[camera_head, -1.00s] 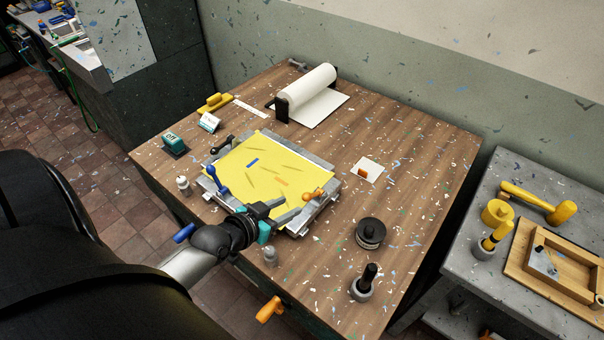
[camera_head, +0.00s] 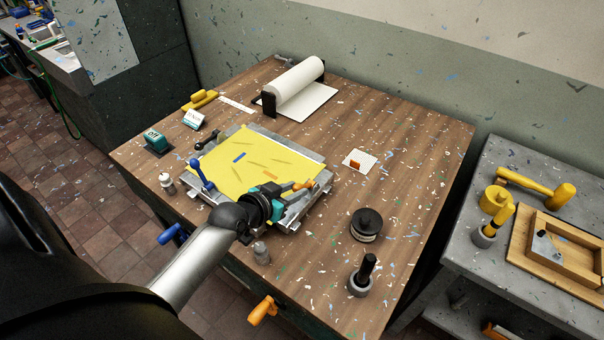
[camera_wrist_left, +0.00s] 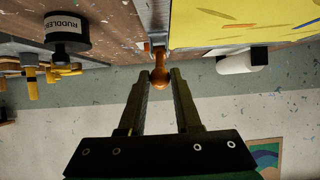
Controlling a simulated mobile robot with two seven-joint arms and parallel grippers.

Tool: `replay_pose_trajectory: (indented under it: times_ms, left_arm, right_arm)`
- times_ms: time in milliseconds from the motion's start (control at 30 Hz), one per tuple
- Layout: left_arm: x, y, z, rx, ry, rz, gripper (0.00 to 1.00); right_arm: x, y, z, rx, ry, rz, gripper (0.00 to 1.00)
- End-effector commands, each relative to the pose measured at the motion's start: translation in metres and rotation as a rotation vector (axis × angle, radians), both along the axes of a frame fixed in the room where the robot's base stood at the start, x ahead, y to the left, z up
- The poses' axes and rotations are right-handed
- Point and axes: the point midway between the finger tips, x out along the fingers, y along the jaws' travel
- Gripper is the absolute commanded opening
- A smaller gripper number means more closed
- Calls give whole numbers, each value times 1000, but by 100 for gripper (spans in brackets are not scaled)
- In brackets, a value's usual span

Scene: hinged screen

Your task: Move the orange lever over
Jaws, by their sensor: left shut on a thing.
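The orange lever (camera_head: 304,185) stands at the right side of the screen frame (camera_head: 309,203), which has a yellow sheet (camera_head: 245,164) on it. My left gripper (camera_head: 293,187) reaches over the frame's near right part to the lever. In the left wrist view the lever's round orange knob (camera_wrist_left: 160,76) sits between the two fingertips, and the gripper is shut on it. The arm and gripper hide part of the frame's near edge. My right gripper is not in view.
A blue lever (camera_head: 202,174) is at the frame's left. A small grey bottle (camera_head: 261,253) is close below the gripper. A paper roll (camera_head: 293,81) is at the back.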

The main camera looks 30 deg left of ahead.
Motion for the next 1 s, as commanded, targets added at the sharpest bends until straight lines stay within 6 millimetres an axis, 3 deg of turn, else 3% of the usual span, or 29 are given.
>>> replay_pose_trajectory:
  times_ms: [500, 1000]
  left_arm:
    - [17, -1, 20, 0, -12, 1, 1]
    - [23, -1, 23, 1, -13, 1, 1]
  right_arm:
    - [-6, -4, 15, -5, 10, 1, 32]
    - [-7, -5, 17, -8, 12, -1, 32]
